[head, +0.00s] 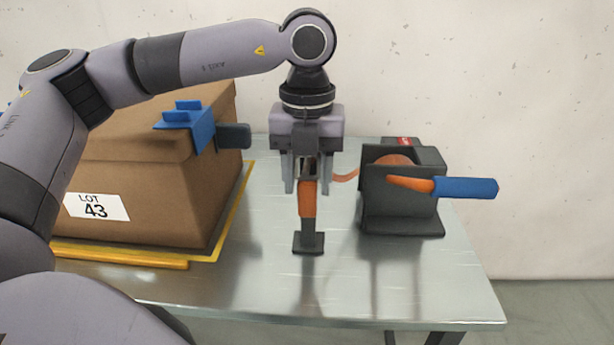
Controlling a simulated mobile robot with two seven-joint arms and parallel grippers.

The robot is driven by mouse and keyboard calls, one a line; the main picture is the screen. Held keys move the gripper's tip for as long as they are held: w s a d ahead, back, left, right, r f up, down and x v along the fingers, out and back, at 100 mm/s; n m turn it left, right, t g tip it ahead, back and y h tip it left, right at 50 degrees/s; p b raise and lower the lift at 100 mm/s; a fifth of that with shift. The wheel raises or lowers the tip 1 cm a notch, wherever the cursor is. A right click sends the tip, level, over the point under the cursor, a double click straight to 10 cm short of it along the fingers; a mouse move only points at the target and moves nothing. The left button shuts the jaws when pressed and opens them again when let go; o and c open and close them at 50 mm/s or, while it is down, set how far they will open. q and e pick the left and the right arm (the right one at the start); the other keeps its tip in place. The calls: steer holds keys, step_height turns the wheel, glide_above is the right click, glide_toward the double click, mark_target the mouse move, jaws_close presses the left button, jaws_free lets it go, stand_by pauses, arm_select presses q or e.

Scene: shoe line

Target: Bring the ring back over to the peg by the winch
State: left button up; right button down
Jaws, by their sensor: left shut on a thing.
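The winch (402,210) is a dark grey housing on the right of the table, with an orange crank arm and a blue handle (465,188). An orange strap (345,177) runs from it to my left gripper (308,188). The gripper points down, its fingers shut on the dark ring (308,167) at the strap's end; the fingers hide most of the ring. Directly below is the peg (308,243), upright on a square black foot. An orange length shows between fingers and foot; I cannot tell whether the ring is around the peg. My right gripper is out of view.
A brown box (150,205) marked LOT 43 stands left, inside yellow edging (232,215). A blue bracket with a dark end (203,130) sits on its right upper edge, close to my gripper. The metal table (270,285) is bare in front.

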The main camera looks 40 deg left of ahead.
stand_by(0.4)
arm_select(q)
steer(key=o, duration=1.2)
steer(key=shift+r+p, duration=0.45)
steer(key=shift+r, duration=3.15)
steer(key=shift+s+d, duration=0.1)
